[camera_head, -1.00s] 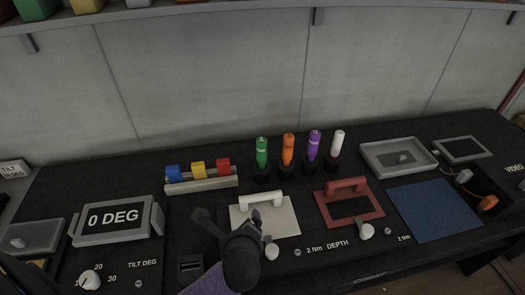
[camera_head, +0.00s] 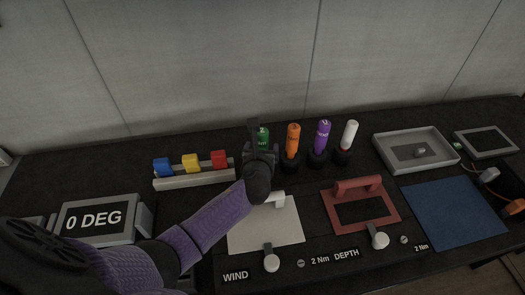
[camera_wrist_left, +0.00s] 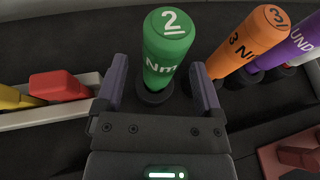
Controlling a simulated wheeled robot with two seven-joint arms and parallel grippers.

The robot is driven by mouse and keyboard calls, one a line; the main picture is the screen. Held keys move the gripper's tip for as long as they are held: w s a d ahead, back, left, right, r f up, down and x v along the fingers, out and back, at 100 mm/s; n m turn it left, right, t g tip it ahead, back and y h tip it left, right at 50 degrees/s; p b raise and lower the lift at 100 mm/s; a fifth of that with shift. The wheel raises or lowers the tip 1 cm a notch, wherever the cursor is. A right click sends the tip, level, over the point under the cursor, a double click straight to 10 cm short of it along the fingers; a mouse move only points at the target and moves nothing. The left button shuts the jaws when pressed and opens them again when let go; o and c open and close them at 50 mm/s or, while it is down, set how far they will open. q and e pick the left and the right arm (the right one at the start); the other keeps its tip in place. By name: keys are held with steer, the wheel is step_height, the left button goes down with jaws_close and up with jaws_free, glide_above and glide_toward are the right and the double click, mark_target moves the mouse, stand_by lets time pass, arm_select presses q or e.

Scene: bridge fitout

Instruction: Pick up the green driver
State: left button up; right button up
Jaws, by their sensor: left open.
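The green driver (camera_head: 263,138) stands upright in a black holder at the left end of a row of drivers, largely hidden behind my left gripper in the head view. In the left wrist view the green driver (camera_wrist_left: 167,48) shows a "2" on its top and "Nm" on its side. My left gripper (camera_wrist_left: 163,82) is open, with one finger on each side of the green driver's lower part. Contact between the fingers and the driver cannot be made out. In the head view my left gripper (camera_head: 262,150) is over the holder. My right gripper is not in view.
An orange driver (camera_head: 292,140), a purple driver (camera_head: 321,135) and a white driver (camera_head: 348,134) stand to the right. A rack with blue, yellow and red blocks (camera_head: 195,180) is to the left. A white plate (camera_head: 265,232) and a red frame (camera_head: 340,220) lie in front.

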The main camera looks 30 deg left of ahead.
mark_target(262, 130)
arm_select(q)
steer(key=shift+w+a+f+b, duration=0.35)
steer(key=shift+w+f, duration=0.25)
steer(key=shift+w, duration=0.35)
steer(key=shift+r, duration=0.15)
jaws_close()
steer(key=shift+r, duration=0.1)
step_height(262, 130, up, 10)
steer(key=p, duration=0.6)
